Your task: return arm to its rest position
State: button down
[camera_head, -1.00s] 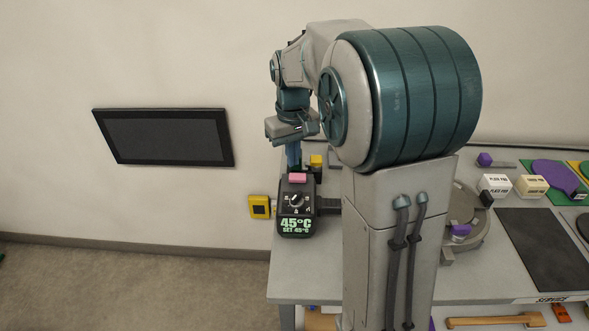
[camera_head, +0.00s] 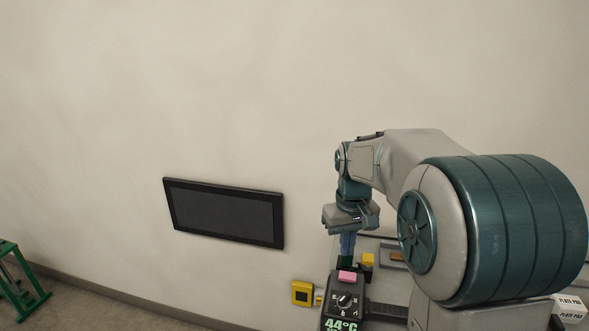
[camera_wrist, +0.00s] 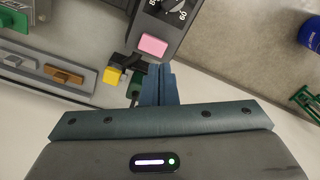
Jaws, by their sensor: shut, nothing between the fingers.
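My gripper (camera_head: 347,246) points down just behind the black control box in the head view, at the end of my raised arm. In the wrist view my gripper (camera_wrist: 158,84) shows as two blue fingers closed together with nothing between them. The control box (camera_head: 345,297) has a dial, a pink block (camera_head: 347,276) on its back end and a green readout of 44°C, partly cut off by the frame's lower edge. The wrist view shows the pink block (camera_wrist: 153,46) just beyond the fingertips, apart from them as far as I can tell.
A yellow box (camera_head: 302,293) sits left of the control box. A yellow block (camera_head: 367,260) is close to the right of my fingers. A dark screen (camera_head: 225,212) hangs on the wall. A green stand (camera_head: 20,285) is at far left.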

jog(key=s+m+t, duration=0.2)
jog(key=s, duration=1.9)
jog(key=shift+a+f+t, duration=0.4)
jog(key=shift+a+f, duration=0.05)
jog(key=shift+w, duration=0.1)
